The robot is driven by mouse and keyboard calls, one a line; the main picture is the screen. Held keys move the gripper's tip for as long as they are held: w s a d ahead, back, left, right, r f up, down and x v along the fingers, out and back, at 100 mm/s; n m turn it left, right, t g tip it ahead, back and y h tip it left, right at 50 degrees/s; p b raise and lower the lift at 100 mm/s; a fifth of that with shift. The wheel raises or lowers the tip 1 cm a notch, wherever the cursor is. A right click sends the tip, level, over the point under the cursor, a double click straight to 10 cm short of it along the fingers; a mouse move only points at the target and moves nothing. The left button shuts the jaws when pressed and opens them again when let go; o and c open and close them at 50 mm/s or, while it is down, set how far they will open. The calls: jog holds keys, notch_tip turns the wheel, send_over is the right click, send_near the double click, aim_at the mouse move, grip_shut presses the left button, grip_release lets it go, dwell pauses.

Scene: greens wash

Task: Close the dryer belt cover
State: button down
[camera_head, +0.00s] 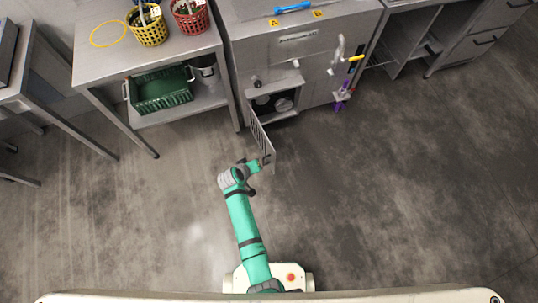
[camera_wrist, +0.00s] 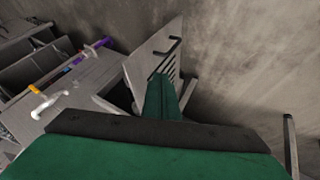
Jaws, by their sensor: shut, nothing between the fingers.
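The dryer belt cover (camera_head: 262,140) is a grey slotted panel standing open. It juts out from the left side of a dark opening (camera_head: 274,102) low in the steel machine. My gripper (camera_head: 259,164) is shut and empty at the left face of the cover, near its free end. In the wrist view, the cover (camera_wrist: 140,68) stands just beyond the green gripper fingers (camera_wrist: 163,92), with a dark bar handle (camera_wrist: 170,47) and dark slots on its face. The fingers hide the cover's lower part. I cannot tell whether they touch it.
A steel table (camera_head: 195,42) at the left holds yellow and red baskets, with a green crate (camera_head: 161,90) on its lower shelf. The floor right of the cover is clear.

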send_near(271, 153)
notch_tip(271, 153, down, 3)
jog(key=a, duration=0.2)
jog(key=w+d, duration=0.2)
jog(key=d, duration=0.1)
jog(key=shift+w+r, duration=0.1)
jog(key=shift+r, duration=0.05)
